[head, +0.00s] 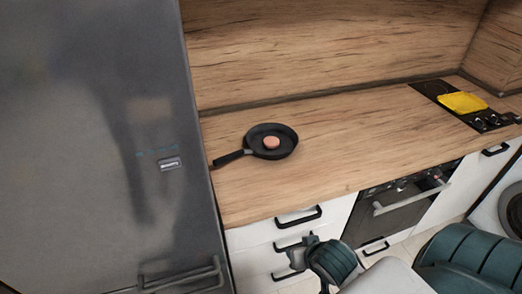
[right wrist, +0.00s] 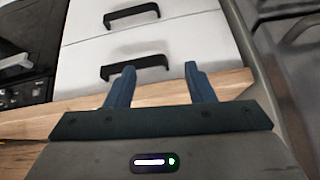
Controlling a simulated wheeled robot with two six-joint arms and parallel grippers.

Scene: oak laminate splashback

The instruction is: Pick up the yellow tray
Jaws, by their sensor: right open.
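The yellow tray (head: 462,102) lies on the black cooktop (head: 430,89) at the right end of the counter in the head view. It does not show in the right wrist view. My right gripper (head: 297,257) is low in front of the white drawers, well to the left of the tray and below counter height. In the right wrist view its two fingers (right wrist: 161,84) are apart with nothing between them. My left gripper is not in view.
A black pan (head: 285,151) with a round pinkish item (head: 271,142) sits on the wooden counter (head: 350,140). A grey fridge (head: 90,120) stands at left. Drawer handles (head: 298,217) and the oven handle (head: 410,199) stick out. The counter between pan and cooktop is clear.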

